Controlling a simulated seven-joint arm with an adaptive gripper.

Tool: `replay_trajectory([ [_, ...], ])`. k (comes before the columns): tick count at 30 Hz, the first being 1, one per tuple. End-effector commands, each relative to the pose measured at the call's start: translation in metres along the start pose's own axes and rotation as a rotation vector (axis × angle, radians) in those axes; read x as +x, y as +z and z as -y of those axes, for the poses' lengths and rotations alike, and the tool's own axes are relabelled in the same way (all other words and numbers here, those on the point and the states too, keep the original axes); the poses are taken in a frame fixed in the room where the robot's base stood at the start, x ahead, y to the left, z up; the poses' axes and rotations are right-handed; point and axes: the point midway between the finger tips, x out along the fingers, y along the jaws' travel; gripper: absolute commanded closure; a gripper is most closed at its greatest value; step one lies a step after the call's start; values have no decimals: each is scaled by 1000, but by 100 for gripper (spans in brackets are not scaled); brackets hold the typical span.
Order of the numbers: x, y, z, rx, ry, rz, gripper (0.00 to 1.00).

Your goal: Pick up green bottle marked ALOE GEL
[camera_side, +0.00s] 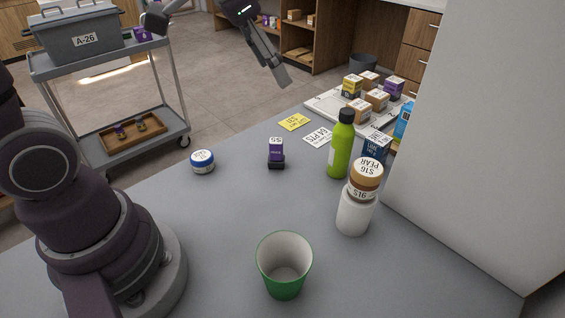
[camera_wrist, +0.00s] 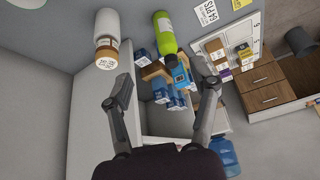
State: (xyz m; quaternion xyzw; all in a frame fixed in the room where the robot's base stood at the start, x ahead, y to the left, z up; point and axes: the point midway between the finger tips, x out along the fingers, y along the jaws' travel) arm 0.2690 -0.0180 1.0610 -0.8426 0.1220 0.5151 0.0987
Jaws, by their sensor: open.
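A lime-green bottle (camera_side: 341,152) with a black cap stands upright on the grey counter, right of centre in the side view. In the wrist view the green bottle (camera_wrist: 164,30) shows at the top, its capped end pointing down the picture. No ALOE GEL wording can be read on it. My gripper (camera_side: 280,76) is up at the top of the side view, above and left of the bottle and well apart from it. In the wrist view my gripper (camera_wrist: 166,89) has its two fingers spread wide, with nothing held between them.
A white bottle with a brown cap (camera_side: 353,212) stands close in front of the green bottle. Blue boxes (camera_side: 376,148) are just behind it. A green cup (camera_side: 284,268), a purple item (camera_side: 276,152) and a white-blue jar (camera_side: 203,162) stand on the counter. A pale wall (camera_side: 470,130) rises at right.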

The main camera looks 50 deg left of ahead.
Motion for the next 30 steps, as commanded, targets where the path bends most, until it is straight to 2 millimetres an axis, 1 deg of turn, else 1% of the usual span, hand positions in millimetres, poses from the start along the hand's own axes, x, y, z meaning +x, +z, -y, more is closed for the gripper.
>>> replay_trajectory([
  [1, 15, -17, 6, 45, 35, 3, 40],
  [3, 33, -38, 13, 113, 82, -10, 40],
  [6, 54, -56, 22, 179, 132, -35, 40],
  [8, 63, -62, 25, 203, 152, -47, 40],
  [11, 73, -66, 27, 224, 168, -57, 40],
  [15, 100, -68, 22, 228, 172, -56, 40],
  [18, 115, -69, 19, 226, 171, -57, 40],
  [20, 122, -70, 17, 226, 170, -58, 40],
  [25, 152, -76, 5, 227, 170, -57, 40],
  [27, 163, -76, 4, 225, 169, -57, 40],
  [30, 170, -77, 3, 226, 168, -58, 40],
])
